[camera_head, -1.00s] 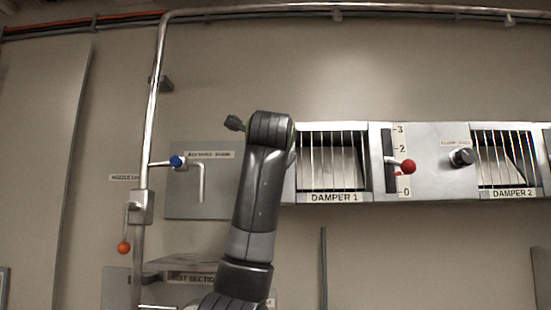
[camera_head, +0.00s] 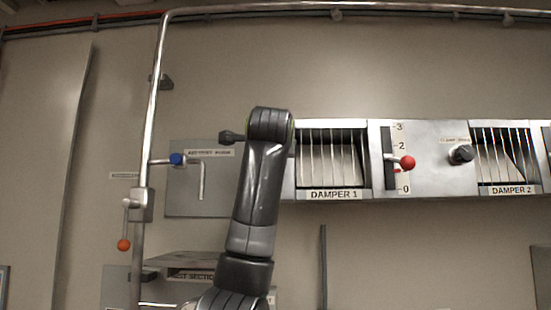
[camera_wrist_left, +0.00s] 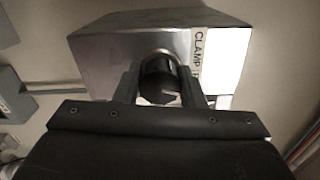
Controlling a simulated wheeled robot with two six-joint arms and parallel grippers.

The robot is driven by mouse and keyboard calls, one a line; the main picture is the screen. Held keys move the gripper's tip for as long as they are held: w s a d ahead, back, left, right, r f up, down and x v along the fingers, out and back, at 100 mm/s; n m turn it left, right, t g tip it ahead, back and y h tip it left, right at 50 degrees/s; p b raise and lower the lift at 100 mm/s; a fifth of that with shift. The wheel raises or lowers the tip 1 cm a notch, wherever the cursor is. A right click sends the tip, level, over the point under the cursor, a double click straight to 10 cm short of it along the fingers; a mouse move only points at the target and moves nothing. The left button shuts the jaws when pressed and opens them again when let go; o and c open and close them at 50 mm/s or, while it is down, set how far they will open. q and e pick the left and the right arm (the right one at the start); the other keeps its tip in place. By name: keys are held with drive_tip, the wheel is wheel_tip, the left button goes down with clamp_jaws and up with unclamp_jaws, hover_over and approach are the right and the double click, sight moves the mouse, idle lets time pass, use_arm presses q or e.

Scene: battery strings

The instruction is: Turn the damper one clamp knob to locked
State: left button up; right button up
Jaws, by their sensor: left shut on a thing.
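In the left wrist view a dark round clamp knob (camera_wrist_left: 158,88) stands out from a metal panel (camera_wrist_left: 105,50) beside a label (camera_wrist_left: 200,55) reading "CLAMP", the rest unreadable. My left gripper (camera_wrist_left: 163,82) is shut on it, one finger on each side. Which way the knob is turned cannot be told. In the head view my left arm (camera_head: 262,190) rises to the left end of the damper 1 box (camera_head: 333,195) and hides the gripper and this knob. My right gripper is not in view.
Right of the damper 1 vanes is a red-balled lever (camera_head: 407,162) on a 0 to 3 scale. Another black clamp knob (camera_head: 461,155) sits beside damper 2. Left of my arm are a blue-knobbed handle (camera_head: 177,160) and a pipe (camera_head: 152,110).

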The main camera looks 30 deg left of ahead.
use_arm(q)
drive_tip(key=n+b, duration=0.1)
drive_tip(key=n, duration=0.5)
drive_tip(key=shift+f+n, duration=0.15)
drive_tip(key=shift+n, duration=0.15)
drive_tip(key=n+b, duration=0.1)
drive_tip(key=n, duration=0.5)
drive_tip(key=shift+f+n, duration=0.1)
drive_tip(key=shift+n, duration=0.2)
drive_tip(key=o, duration=1)
drive_tip(key=shift+c, duration=0.2)
drive_tip(key=b+v, duration=0.7)
drive_tip(key=v, duration=1)
drive_tip(key=shift+d, duration=0.25)
